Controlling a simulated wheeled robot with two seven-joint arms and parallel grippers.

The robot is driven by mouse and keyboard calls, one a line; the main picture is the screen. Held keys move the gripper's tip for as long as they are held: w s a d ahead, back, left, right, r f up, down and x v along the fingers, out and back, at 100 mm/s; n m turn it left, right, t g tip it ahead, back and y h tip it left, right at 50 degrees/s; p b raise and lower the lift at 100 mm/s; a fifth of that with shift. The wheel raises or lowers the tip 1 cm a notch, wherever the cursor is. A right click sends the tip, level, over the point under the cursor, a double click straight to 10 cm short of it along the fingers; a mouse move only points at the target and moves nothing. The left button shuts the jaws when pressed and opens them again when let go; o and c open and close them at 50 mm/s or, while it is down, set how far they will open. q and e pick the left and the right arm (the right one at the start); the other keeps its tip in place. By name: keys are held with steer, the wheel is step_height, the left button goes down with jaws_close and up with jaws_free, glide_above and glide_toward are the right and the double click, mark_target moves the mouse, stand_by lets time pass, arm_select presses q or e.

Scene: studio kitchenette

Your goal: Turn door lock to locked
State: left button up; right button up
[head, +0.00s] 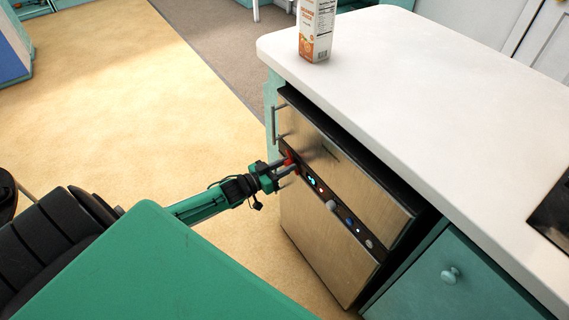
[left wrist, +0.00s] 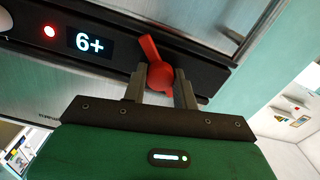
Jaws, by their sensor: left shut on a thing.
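The red door lock (head: 290,157) is a small lever knob at the left end of the dark control strip on the steel appliance (head: 318,232). In the left wrist view the red lock (left wrist: 149,49) has a round hub with its lever pointing up and slightly left, tilted against the strip. My left gripper (head: 292,168) reaches in from the left. In the left wrist view its two grey fingers (left wrist: 166,78) stand on either side of the red hub and are shut on it. The fingertips partly cover the hub. My right gripper is not in view.
A grey knob (head: 331,205) is further along the strip. A carton (head: 316,30) stands on the white counter (head: 420,85) above. The floor at left is clear.

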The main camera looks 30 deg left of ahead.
arm_select(q)
steer(key=m, duration=0.3)
steer(key=shift+m+p, duration=0.4)
steer(key=m, duration=0.4)
steer(key=shift+m, duration=0.4)
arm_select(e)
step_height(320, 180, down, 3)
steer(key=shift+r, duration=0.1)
arm_select(q)
steer(key=o, duration=1)
steer(key=shift+c, duration=0.2)
